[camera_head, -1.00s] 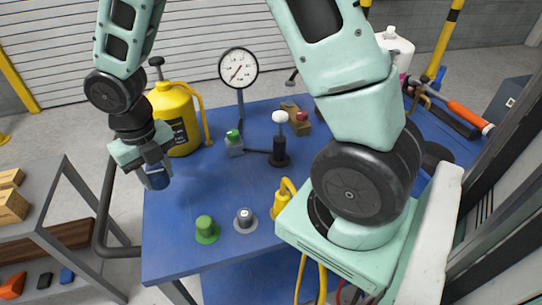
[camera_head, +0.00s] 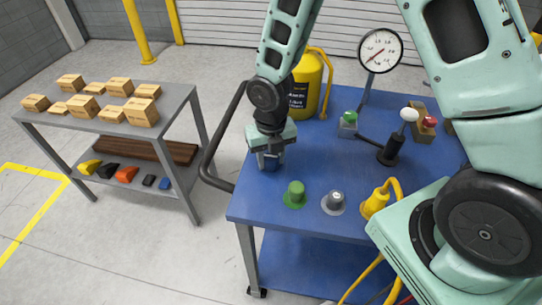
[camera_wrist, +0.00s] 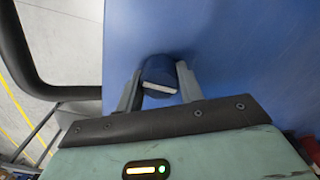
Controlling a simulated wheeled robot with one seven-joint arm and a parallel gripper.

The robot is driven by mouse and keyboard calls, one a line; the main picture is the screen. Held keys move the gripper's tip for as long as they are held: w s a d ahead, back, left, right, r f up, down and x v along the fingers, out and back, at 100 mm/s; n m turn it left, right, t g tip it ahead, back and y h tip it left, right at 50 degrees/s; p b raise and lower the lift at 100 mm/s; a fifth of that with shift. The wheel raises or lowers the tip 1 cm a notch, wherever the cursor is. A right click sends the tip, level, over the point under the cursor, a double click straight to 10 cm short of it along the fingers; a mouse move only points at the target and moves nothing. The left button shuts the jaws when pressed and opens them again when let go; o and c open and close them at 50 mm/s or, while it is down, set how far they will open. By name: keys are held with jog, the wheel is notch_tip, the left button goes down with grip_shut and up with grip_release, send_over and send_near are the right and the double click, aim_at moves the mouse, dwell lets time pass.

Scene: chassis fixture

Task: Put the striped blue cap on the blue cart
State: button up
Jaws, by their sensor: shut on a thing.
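My gripper (camera_head: 270,166) points down over the left part of the blue cart (camera_head: 262,200) and is shut on the striped blue cap. In the wrist view the dark blue cap (camera_wrist: 158,70) sits between the two fingers (camera_wrist: 160,88), with a pale band or face showing on its near side. The cap is at or just above the cart top; I cannot tell whether it touches. Most of it is hidden by the fingers in the head view.
A yellow jug (camera_head: 308,85) and a gauge (camera_head: 380,50) stand behind. The cart's dark handle (camera_head: 212,150) is left of my gripper. A shelf (camera_head: 120,130) holds boxes.

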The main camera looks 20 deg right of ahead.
jog(key=shift+f, duration=0.2)
jog(key=o, duration=1.1)
jog(key=shift+r, duration=0.15)
notch_tip(320, 180, up, 11)
jog(key=shift+s+a+r+m+y, duration=0.1)
jog(key=shift+s+a+r+m, duration=1.1)
jog(key=shift+s+m, duration=2.75)
jog(key=shift+s+a+r+m+y, duration=0.1)
jog(key=shift+s+a+r+m, duration=1.15)
jog(key=shift+s+m, duration=2.7)
jog(key=shift+s+a+r+m+y, duration=0.1)
jog(key=shift+s+a+r+m, duration=1.25)
jog(key=shift+m, duration=4.35)
